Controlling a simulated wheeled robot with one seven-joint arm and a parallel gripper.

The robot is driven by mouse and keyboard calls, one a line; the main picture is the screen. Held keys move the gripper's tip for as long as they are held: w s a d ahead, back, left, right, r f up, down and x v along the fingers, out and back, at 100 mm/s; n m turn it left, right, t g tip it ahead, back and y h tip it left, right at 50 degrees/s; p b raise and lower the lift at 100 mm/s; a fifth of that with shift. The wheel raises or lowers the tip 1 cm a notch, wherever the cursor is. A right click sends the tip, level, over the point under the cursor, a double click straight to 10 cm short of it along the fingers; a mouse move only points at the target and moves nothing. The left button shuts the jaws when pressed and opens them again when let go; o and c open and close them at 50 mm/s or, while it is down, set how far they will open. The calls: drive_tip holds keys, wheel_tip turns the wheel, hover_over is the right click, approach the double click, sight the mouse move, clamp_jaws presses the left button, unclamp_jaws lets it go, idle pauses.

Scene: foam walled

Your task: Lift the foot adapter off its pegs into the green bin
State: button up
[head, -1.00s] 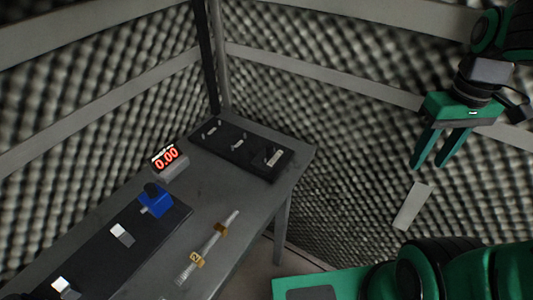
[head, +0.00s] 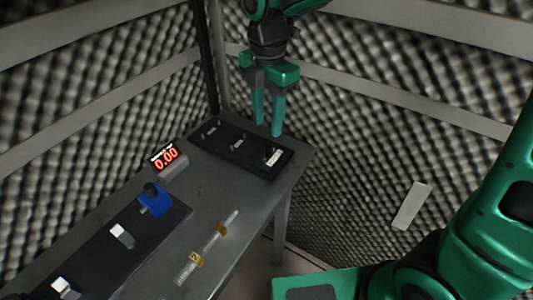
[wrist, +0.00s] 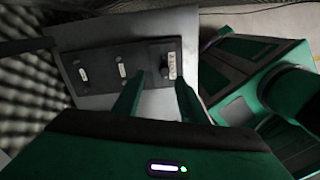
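A black board (head: 254,163) lies at the far end of the grey table with three small fittings in a row; it also shows in the wrist view (wrist: 102,64). The right-hand fitting (head: 272,157) has a dark knob and a pale label, seen in the wrist view (wrist: 172,65). The middle fitting (head: 238,145) and left fitting (head: 211,130) are smaller. I cannot tell which one is the foot adapter, and pegs are not clear. My gripper (head: 268,128) is open and empty, above the board's back edge in the picture. I cannot make out a green bin.
A display reading 0.00 (head: 168,160) stands on the table's left. A blue block (head: 156,201) and pale switches sit on a nearer black panel (head: 100,259). A clear rod with tan holders (head: 207,249) lies near the right edge. Foam walls close behind.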

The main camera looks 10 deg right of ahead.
sight(270, 144)
wheel_tip(270, 144, down, 2)
drive_tip(key=shift+f, duration=0.1)
drive_tip(key=shift+s+d+f, duration=0.15)
drive_tip(key=shift+s+f, duration=0.05)
drive_tip(key=shift+f, duration=1.2)
drive_tip(key=shift+s+d+f, duration=0.15)
drive_tip(key=shift+f, duration=1.25)
drive_tip(key=shift+c, duration=0.3)
clamp_jaws()
